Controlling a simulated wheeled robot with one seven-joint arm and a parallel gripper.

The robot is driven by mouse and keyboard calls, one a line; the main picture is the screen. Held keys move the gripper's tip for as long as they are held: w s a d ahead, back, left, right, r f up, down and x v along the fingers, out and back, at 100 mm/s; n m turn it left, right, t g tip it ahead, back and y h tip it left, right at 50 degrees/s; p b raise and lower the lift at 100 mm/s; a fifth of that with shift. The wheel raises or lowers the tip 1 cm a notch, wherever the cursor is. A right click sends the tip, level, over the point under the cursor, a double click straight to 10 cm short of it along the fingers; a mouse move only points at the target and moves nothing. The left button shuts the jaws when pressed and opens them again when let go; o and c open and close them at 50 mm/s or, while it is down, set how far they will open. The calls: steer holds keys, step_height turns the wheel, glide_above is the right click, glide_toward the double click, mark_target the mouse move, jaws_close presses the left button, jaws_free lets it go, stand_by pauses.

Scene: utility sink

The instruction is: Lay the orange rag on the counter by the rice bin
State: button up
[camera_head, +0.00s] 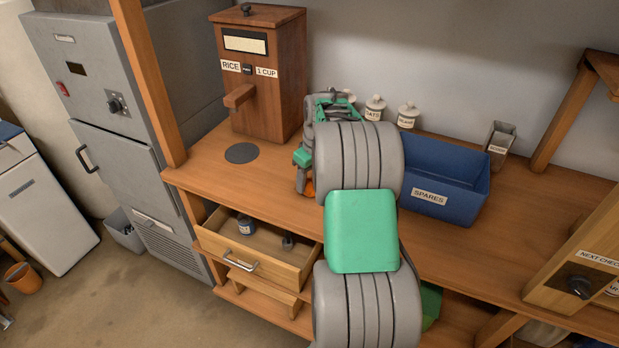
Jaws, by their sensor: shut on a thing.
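The rice bin (290,88) is a tall brown wooden box with a spout and a "RICE" label, standing at the back left of the wooden counter (203,178). My gripper (307,184) is over the counter, to the right of and nearer than the bin. It is shut on the orange rag (309,189), of which only a small orange patch shows below the gripper. My arm hides the rest of the rag and most of the fingers. I cannot tell whether the rag touches the counter.
A dark round disc (241,153) lies on the counter before the bin. A blue "SPARES" tub (455,188) stands right of my arm, with small lidded jars (374,109) behind. An open drawer (262,266) juts out below. The counter left of my gripper is mostly clear.

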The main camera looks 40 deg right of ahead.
steer(key=shift+f, duration=0.1)
steer(key=o, duration=1.4)
steer(key=shift+c, duration=0.2)
step_height(320, 180, up, 12)
steer(key=s+b, duration=0.1)
steer(key=s, duration=0.1)
steer(key=a+r, duration=0.2)
steer(key=a, duration=0.4)
steer(key=s+a+t, duration=0.1)
steer(key=s+a, duration=0.5)
steer(key=a, duration=0.7)
steer(key=s+a+f, duration=0.3)
steer(key=s, duration=0.2)
steer(key=s+a+f+m+t, duration=0.1)
steer(key=s+a+f, duration=0.2)
steer(key=s, duration=0.3)
steer(key=shift+s+a+m, duration=0.15)
steer(key=shift+a+m, duration=0.15)
steer(key=shift+a, duration=0.45)
